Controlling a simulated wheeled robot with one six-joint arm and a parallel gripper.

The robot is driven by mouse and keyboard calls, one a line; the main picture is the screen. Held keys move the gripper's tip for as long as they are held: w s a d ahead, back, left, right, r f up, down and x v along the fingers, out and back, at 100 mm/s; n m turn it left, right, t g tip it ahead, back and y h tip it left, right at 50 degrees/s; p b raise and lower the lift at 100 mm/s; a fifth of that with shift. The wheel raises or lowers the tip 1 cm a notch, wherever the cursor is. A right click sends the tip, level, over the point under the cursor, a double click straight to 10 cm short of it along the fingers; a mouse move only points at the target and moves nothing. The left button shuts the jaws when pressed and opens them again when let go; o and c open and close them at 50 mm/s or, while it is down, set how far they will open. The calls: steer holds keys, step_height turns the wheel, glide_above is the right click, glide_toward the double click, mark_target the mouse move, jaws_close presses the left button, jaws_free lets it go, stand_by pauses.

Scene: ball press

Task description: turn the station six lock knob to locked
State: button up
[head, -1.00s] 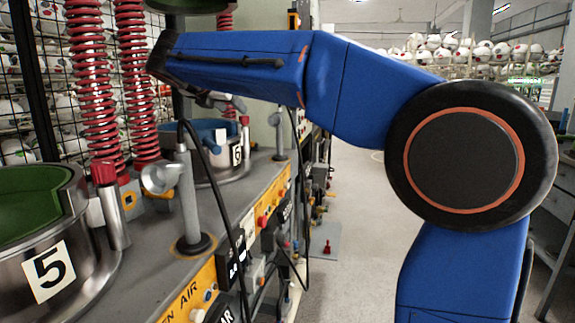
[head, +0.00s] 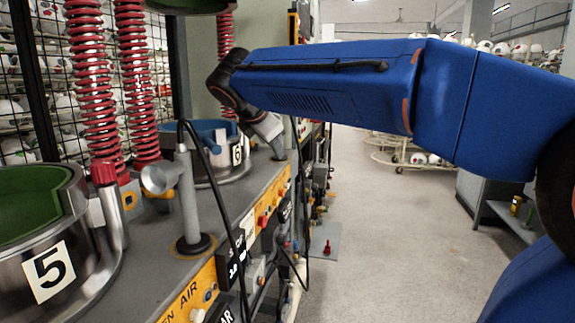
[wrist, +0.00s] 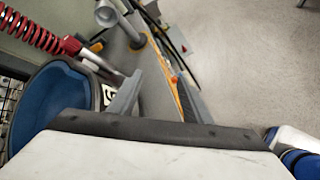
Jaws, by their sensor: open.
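Station six has a blue-lined bowl with a "6" label (head: 237,154) on the far part of the bench. In the wrist view its blue bowl (wrist: 55,100) is at the left, beside a red knob (wrist: 70,46) on a short metal post, which looks like the lock knob. My gripper (head: 274,150) is over the bench just right of this bowl and hides the knob in the head view. In the wrist view my gripper (wrist: 155,95) has its two grey fingers apart and empty. The knob is beyond and left of them, not between them. Its lock setting cannot be read.
Station five (head: 50,268) with its own red knob (head: 104,173) is at the near left. A grey post with a cup (head: 187,200) and a black cable stand between the stations. Red coil springs (head: 100,90) rise behind.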

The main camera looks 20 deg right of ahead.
steer(key=s+d+f+m+g, duration=0.1)
steer(key=s+d+f+m, duration=0.1)
steer(key=s+f+m, duration=0.1)
steer(key=shift+s+d+f+y, duration=0.4)
steer(key=shift+s+f, duration=0.45)
steer(key=shift+s, duration=0.25)
